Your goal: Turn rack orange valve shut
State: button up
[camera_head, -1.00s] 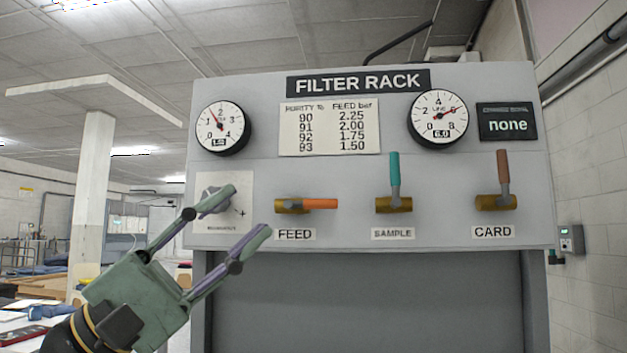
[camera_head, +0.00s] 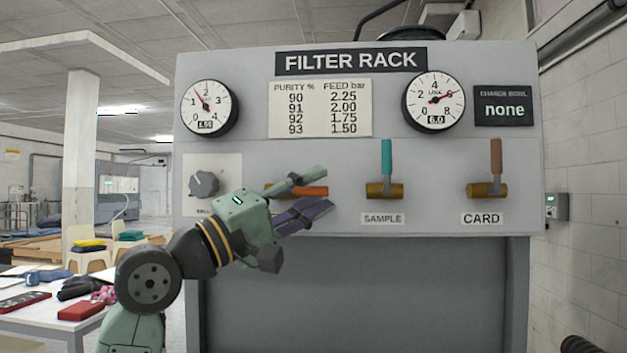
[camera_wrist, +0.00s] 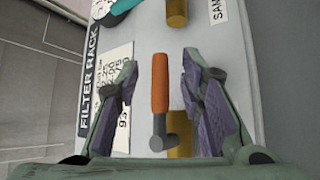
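The orange valve handle (camera_head: 312,191) of the FEED valve lies horizontal on the filter rack, pointing right from its brass body. In the head view my gripper (camera_head: 325,188) is in front of this valve and hides most of its body and the FEED label. In the wrist view the orange handle (camera_wrist: 160,82) stands between my two open fingers (camera_wrist: 160,65), with a gap on both sides. The brass body (camera_wrist: 178,132) shows near the right finger. I see no contact with the handle.
A grey regulator knob (camera_head: 204,184) is left of my gripper. The teal SAMPLE handle (camera_head: 387,157) and brown CARD handle (camera_head: 496,156) point up to the right. Two gauges (camera_head: 209,108) (camera_head: 434,101) sit above. A cluttered table (camera_head: 40,318) is at lower left.

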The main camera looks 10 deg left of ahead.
jog(key=shift+w+d+r, duration=0.1)
jog(key=shift+w+d, duration=0.15)
jog(key=shift+c, duration=0.4)
grip_shut()
dwell(0.4)
